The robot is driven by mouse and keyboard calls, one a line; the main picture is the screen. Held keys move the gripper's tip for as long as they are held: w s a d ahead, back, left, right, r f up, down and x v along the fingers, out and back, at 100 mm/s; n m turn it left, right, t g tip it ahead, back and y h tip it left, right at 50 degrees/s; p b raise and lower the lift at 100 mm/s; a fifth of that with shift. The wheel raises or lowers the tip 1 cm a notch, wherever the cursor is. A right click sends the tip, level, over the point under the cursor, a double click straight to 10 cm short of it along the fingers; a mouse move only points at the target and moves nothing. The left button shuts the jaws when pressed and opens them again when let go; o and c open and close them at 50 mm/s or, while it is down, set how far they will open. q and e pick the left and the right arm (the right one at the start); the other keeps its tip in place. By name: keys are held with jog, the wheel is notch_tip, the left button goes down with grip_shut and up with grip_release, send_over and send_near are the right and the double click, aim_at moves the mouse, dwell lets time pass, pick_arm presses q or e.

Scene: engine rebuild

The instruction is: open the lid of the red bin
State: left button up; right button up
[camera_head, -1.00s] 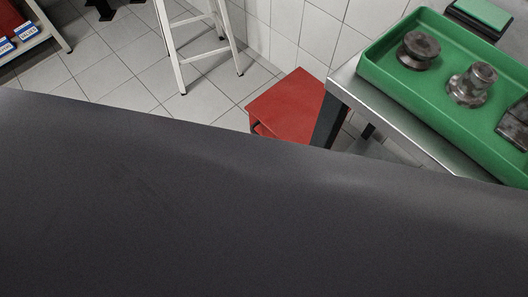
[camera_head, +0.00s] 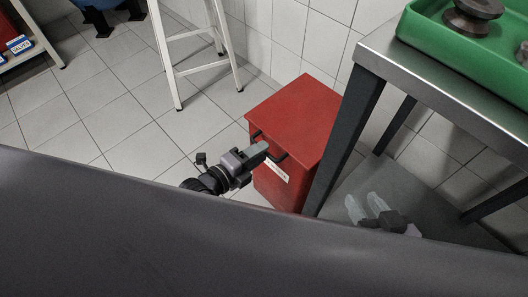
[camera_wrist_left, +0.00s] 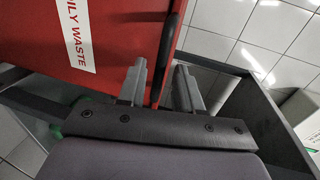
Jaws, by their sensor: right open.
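The red bin (camera_head: 280,190) stands on the floor with its flat lid (camera_head: 298,108) closed. A black bar handle (camera_head: 283,155) runs along the lid's front edge. My left gripper (camera_head: 262,148) is at this handle. In the left wrist view, the handle (camera_wrist_left: 168,58) passes between the two open fingers of my left gripper (camera_wrist_left: 160,82), with a gap showing beside it. Whether either finger touches it I cannot tell. My right gripper (camera_head: 365,207) is open and empty, to the right of the bin, over the table's lower shelf.
A steel table (camera_head: 368,62) with a green tray (camera_head: 430,32) of metal parts stands close at the bin's right. A white stepladder (camera_head: 166,62) stands behind left. Tiled floor (camera_head: 95,100) left of the bin is clear. A dark surface (camera_head: 150,240) fills the foreground.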

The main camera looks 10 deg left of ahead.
pick_arm(q)
jog(key=shift+b+x, duration=0.3)
jog(key=shift+x, duration=0.9)
pick_arm(e)
jog(key=shift+w+a+f, duration=0.15)
jog(key=shift+a, duration=0.3)
pick_arm(q)
grip_shut()
jog(key=shift+r, duration=0.1)
